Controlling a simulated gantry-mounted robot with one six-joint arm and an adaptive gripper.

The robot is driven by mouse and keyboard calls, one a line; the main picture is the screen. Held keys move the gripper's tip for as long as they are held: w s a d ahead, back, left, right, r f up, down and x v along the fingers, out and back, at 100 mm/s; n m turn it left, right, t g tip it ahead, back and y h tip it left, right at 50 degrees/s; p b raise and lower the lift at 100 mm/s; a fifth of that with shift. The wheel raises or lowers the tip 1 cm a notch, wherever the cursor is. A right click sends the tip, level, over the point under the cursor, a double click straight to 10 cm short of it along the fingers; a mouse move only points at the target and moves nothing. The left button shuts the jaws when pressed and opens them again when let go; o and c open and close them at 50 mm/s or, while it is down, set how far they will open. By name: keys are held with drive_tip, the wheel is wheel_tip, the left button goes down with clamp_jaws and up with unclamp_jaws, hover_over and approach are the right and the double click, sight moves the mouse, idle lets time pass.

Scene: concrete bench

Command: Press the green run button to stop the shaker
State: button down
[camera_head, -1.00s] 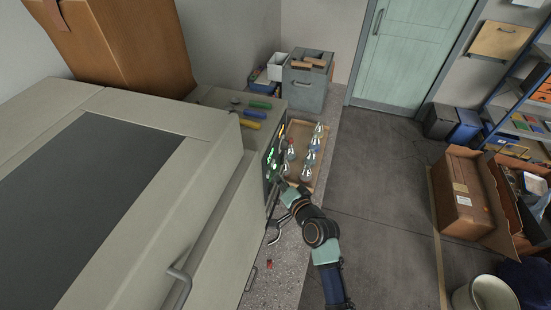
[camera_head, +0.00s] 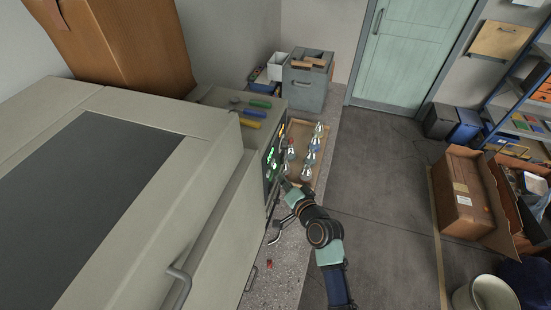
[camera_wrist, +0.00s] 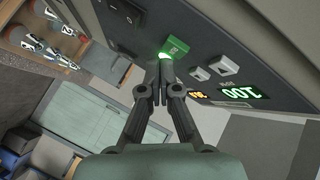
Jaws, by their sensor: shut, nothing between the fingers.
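The shaker (camera_head: 130,160) is a large beige cabinet with a dark lid window, filling the left of the head view. Its control panel (camera_head: 268,162) faces right and carries lit green displays. In the wrist view the green run button (camera_wrist: 174,47) is lit on the dark panel (camera_wrist: 215,50). My gripper (camera_wrist: 159,65) is shut and empty, its fingertips just below the green button; I cannot tell whether they touch it. In the head view my gripper (camera_head: 281,182) is small beside the panel, its tips hard to make out.
A black rocker switch (camera_wrist: 127,10) and grey buttons (camera_wrist: 228,68) flank the green button. A green display (camera_wrist: 244,93) and an orange one (camera_wrist: 198,94) glow nearby. A wooden tray (camera_head: 322,172) of flasks stands on the bench beside the panel. A grey box (camera_head: 306,85) stands behind.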

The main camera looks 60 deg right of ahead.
drive_tip(key=s, duration=0.3)
drive_tip(key=s+d+b, duration=0.1)
drive_tip(key=s, duration=0.1)
drive_tip(key=shift+s, duration=0.4)
idle(0.6)
